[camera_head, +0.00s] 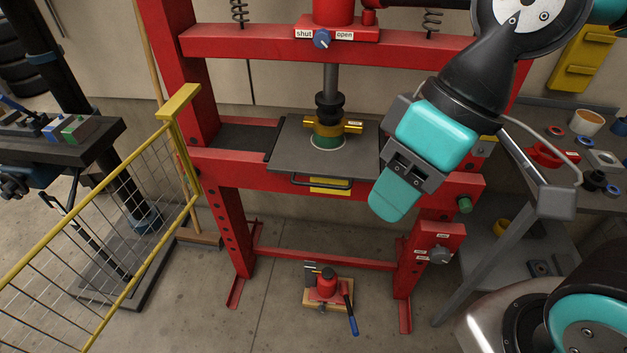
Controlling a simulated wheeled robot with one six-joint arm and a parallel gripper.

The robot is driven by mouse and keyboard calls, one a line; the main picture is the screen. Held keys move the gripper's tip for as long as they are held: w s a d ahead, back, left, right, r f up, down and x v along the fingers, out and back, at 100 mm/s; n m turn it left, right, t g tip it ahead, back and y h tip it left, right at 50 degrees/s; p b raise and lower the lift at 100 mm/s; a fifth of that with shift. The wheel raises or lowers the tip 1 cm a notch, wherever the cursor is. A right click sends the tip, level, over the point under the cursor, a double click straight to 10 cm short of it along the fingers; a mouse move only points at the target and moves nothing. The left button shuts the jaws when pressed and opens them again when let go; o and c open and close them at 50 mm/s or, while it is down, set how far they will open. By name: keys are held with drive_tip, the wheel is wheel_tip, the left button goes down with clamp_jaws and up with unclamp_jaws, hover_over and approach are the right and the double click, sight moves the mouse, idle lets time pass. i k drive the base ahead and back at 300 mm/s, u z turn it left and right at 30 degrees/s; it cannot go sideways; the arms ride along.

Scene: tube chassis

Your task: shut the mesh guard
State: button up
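The mesh guard (113,221) is a yellow frame with thin wire mesh at the left. It stands swung out from the left post of the red press (205,90), reaching toward the lower left of the picture. A wide yellow plate (178,103) tops its end near the post. The front of the press is uncovered. My gripper (394,198) has teal fingers pointing down, in front of the right side of the press, well away from the guard. The fingers look like one block from this angle, so their opening is hidden.
A grey plate (283,158) with a handle (321,184) sits on the press bed under the ram. A shut/open knob (322,39) is above. A red jack (327,285) stands on the floor. Benches flank the press; floor between guard and press is mostly clear.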

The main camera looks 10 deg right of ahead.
sight(54, 233)
drive_tip(key=z, duration=2.8)
drive_tip(key=k, duration=2.45)
drive_tip(key=u, duration=2.15)
drive_tip(key=i, duration=0.5)
drive_tip(key=z, duration=0.1)
